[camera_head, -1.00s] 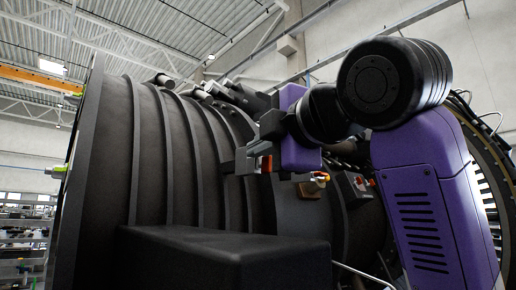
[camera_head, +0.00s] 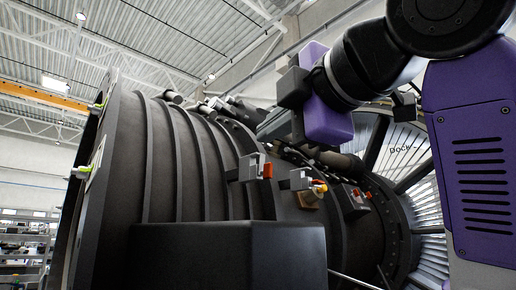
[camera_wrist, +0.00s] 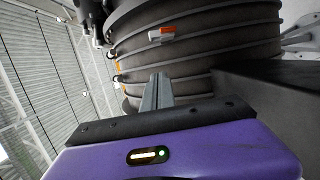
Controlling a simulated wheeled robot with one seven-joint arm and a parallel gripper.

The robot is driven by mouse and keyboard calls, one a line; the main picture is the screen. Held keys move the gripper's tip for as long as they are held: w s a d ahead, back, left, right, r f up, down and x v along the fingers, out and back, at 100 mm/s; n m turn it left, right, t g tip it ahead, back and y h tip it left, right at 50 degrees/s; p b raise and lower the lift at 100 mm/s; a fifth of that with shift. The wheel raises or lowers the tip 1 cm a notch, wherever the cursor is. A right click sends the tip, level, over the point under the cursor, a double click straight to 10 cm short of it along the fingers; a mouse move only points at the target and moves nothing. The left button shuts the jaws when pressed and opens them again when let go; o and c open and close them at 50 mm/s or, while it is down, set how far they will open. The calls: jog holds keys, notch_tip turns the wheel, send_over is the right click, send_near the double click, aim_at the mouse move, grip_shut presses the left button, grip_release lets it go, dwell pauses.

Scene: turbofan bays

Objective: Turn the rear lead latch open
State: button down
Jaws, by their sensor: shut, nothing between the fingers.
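Several small latch units sit on the dark engine casing in the head view. One is a grey bracket with a red tab (camera_head: 267,170). A second, to its right, is a tan block with an orange and white piece (camera_head: 313,193). A third, a dark box with a red tab (camera_head: 354,198), is farther right. I cannot tell which is the rear lead latch. My gripper (camera_head: 272,125) is above the first two, apart from them. In the wrist view its fingers (camera_wrist: 158,88) are together and empty, and an orange and white latch (camera_wrist: 161,34) lies beyond their tips.
The large ribbed engine casing (camera_head: 170,150) fills the middle. A black box-shaped block (camera_head: 230,255) stands in front of it at the bottom. Fan-like vanes (camera_head: 405,165) show at the right. There is open air above the casing at the left.

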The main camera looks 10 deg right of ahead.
aim_at(271, 168)
jog(key=c, duration=2)
grip_release()
jog(key=shift+s+d, duration=0.15)
jog(key=shift+s, duration=0.2)
jog(key=o, duration=0.5)
jog(key=w+d+m, duration=0.1)
jog(key=w+d+f+m, duration=0.1)
jog(key=d, duration=0.1)
jog(key=w+d+f, duration=0.1)
jog(key=shift+w+d+f+m+g, duration=0.1)
jog(key=shift+w+d+m+g, duration=0.2)
jog(key=shift+d+m, duration=0.1)
jog(key=shift+c, duration=0.2)
jog(key=w+m+y+p, duration=0.1)
jog(key=w+m, duration=0.1)
jog(key=m, duration=0.2)
jog(key=w+a+m+g+y+p, duration=0.1)
jog(key=w+m, duration=0.2)
jog(key=m, duration=0.2)
jog(key=w+a+m+y+p, duration=0.1)
jog(key=w+m+p, duration=0.1)
jog(key=w+m, duration=0.1)
jog(key=shift+w+a+f+m+y, duration=0.25)
jog(key=shift+m+y, duration=0.15)
jog(key=shift+m, duration=0.3)
grip_shut()
